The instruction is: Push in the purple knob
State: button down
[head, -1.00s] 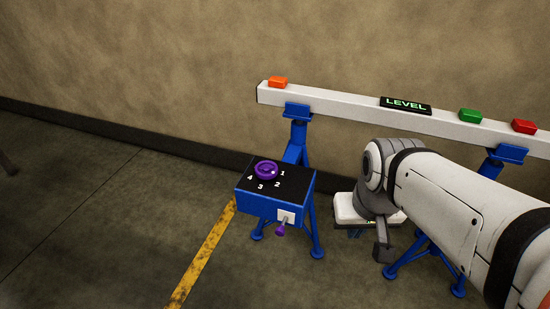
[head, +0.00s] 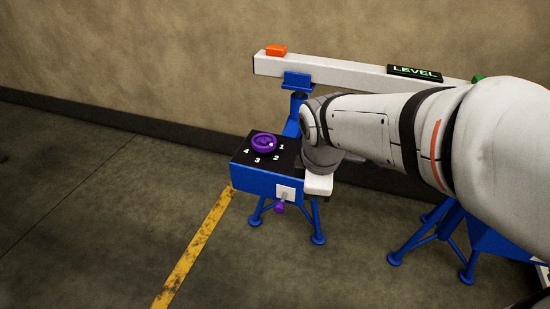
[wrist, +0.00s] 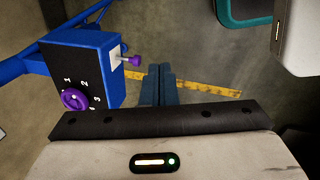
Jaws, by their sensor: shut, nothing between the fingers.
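The blue box (head: 262,182) stands on blue legs with its black top facing up. A purple knob (head: 279,208) sticks out on a thin shaft from a white plate on its front face. The knob also shows in the wrist view (wrist: 134,60), clear of the plate. A purple dial (head: 264,143) sits on the box top among the numbers 1 to 4. My gripper (wrist: 159,68) is shut and empty. In the wrist view its fingertips are just right of the knob, apparently apart from it. In the head view the fingers cannot be made out.
A white beam (head: 340,74) on blue stands runs behind the box, with an orange block (head: 276,50) and a LEVEL display (head: 414,72). The floor left of the box and in front of it is open, with a yellow line (head: 195,257).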

aim_at(281, 204)
jog(key=w+a+f+n+b, duration=0.3)
jog(key=a+f+n+b, duration=0.2)
jog(key=f+n, duration=0.25)
jog(key=w+a+f+n+b, duration=0.35)
jog(key=a+f+n, duration=0.2)
jog(key=n, duration=0.25)
jog(key=shift+n+h, duration=0.25)
jog(key=shift+h, duration=0.05)
jog(key=shift+w+d+f+b, duration=0.4)
jog(key=shift+w+f+b, duration=0.55)
jog(key=shift+f, duration=0.65)
jog(key=shift+w+d+f+b, duration=0.45)
jog(key=shift+w+f+b, duration=0.45)
jog(key=shift+f, duration=0.75)
jog(key=shift+w+d+f+b, duration=0.4)
jog(key=shift+w+f+b, duration=0.55)
jog(key=shift+f, duration=0.65)
jog(key=w+p, duration=0.1)
jog(key=w+d+p, duration=0.1)
jog(key=w, duration=0.1)
jog(key=shift+r+p, duration=0.2)
jog(key=shift+p, duration=0.1)
jog(key=shift+w+d+f, duration=0.1)
jog(key=shift+w+d, duration=0.05)
jog(key=shift+w, duration=0.1)
